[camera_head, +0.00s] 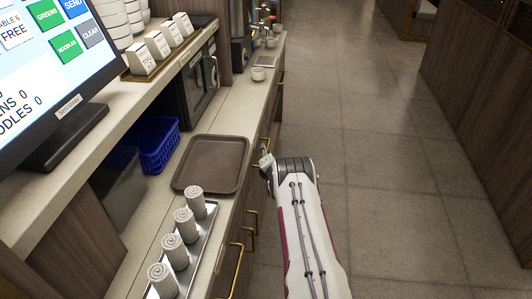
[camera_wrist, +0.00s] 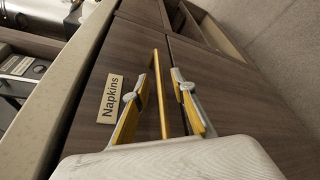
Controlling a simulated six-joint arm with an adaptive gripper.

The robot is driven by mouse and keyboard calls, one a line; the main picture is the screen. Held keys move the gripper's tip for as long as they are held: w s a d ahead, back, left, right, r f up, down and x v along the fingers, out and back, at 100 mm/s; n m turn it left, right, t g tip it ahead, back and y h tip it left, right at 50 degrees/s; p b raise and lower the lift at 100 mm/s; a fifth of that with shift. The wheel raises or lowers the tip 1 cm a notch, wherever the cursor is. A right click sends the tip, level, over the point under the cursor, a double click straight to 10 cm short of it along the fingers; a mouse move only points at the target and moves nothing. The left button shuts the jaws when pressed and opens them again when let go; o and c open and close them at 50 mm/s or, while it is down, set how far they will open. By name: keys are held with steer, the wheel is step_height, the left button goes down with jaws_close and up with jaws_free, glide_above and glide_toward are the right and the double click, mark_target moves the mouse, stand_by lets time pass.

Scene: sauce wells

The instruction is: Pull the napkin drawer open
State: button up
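The napkin drawer front (camera_wrist: 92,88) is dark wood with a tan "Napkins" label (camera_wrist: 111,98) in the wrist view. It looks shut. Its brass bar handle (camera_wrist: 156,65) runs between the two fingers of my gripper (camera_wrist: 162,102). The fingers are apart, one on each side of the handle, and I see no clear grip on it. In the head view my gripper (camera_head: 266,163) is at the counter's front, beside the brown tray; the fingertips and the napkin drawer's handle are hard to make out there.
A brown tray (camera_head: 183,185) and a rack with several rolled napkins (camera_head: 186,224) sit on the counter. Other brass handles (camera_head: 252,222) stick out from the front below. A blue basket (camera_head: 157,146) stands behind the tray. The aisle floor (camera_head: 390,180) at right is clear.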

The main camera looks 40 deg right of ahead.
jaws_close()
steer(key=s+d, duration=1.8)
jaws_free()
steer(key=shift+w, duration=0.1)
steer(key=shift+s+a+r, duration=0.1)
steer(key=shift+s+a, duration=0.05)
steer(key=shift+s, duration=0.05)
steer(key=v, duration=1.1)
steer(key=shift+s, duration=0.25)
stand_by(0.3)
